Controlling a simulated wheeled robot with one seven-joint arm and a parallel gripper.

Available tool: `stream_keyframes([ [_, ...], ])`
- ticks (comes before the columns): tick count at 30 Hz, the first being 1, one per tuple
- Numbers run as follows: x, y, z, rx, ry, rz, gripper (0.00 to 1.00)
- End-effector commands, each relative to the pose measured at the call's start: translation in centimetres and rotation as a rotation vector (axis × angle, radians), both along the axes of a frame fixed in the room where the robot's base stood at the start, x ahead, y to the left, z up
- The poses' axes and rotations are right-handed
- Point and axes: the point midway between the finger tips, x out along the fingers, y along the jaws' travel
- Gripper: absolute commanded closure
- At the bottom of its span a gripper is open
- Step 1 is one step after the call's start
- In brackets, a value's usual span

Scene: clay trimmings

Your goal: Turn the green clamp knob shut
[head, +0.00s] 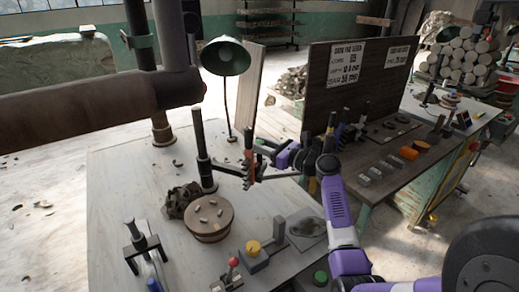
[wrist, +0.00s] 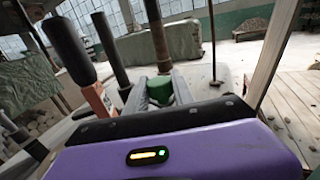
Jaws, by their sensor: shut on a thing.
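A green knob (wrist: 159,90) sits at the middle of the wrist view, between the grey jaws of my gripper (wrist: 160,99). The jaws are shut on it. In the head view my gripper (head: 249,166) reaches left from the purple arm, at the height of a dark upright post (head: 201,138) on the pale worktable (head: 115,185). The knob cannot be made out in the head view; the gripper and the post crowd that spot. How far the knob is turned cannot be told.
A round wooden board (head: 208,232) with clay bits stands below my gripper, beside a dark clay lump (head: 181,200). A green lamp (head: 226,57) rises behind. A grey fixture (head: 279,228) and a red-knobbed lever (head: 233,263) stand at the front. A large brown pipe crosses upper left.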

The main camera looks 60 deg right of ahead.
Motion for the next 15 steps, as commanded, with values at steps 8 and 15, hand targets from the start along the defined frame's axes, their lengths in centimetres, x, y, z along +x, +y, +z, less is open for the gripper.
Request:
stream_keyframes([
  [8, 0.06, -0.08, -0.08, 0.002, 0.001, 0.165, 1.0],
  [15, 0.04, -0.02, -0.1, 0.002, 0.002, 0.235, 1.0],
])
